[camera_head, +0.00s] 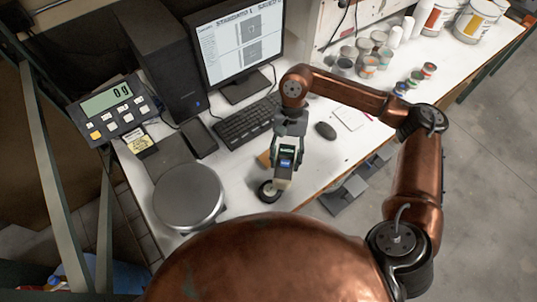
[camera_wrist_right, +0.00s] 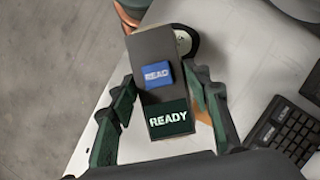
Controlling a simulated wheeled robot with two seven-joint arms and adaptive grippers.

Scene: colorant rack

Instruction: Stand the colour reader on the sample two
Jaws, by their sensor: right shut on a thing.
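The colour reader (camera_head: 281,178) is a grey, upright-held device with a lit green screen and a blue READ button. In the right wrist view the colour reader (camera_wrist_right: 158,55) shows READY on its screen. My right gripper (camera_head: 287,152) is shut on it, one finger on each side. A round dark-rimmed disc with a pale middle (camera_head: 266,193) lies on the white bench by the reader's lower end. The disc (camera_wrist_right: 190,42) shows partly behind the reader in the wrist view. I cannot tell whether they touch, or read a sample number. My left gripper is not in view.
A silver round scale pan (camera_head: 188,195) stands left of the disc. The keyboard (camera_head: 246,121), mouse (camera_head: 325,131) and monitor (camera_head: 239,45) are behind. Several small paint pots (camera_head: 367,62) stand at the back right. The bench's front edge is close to the disc.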

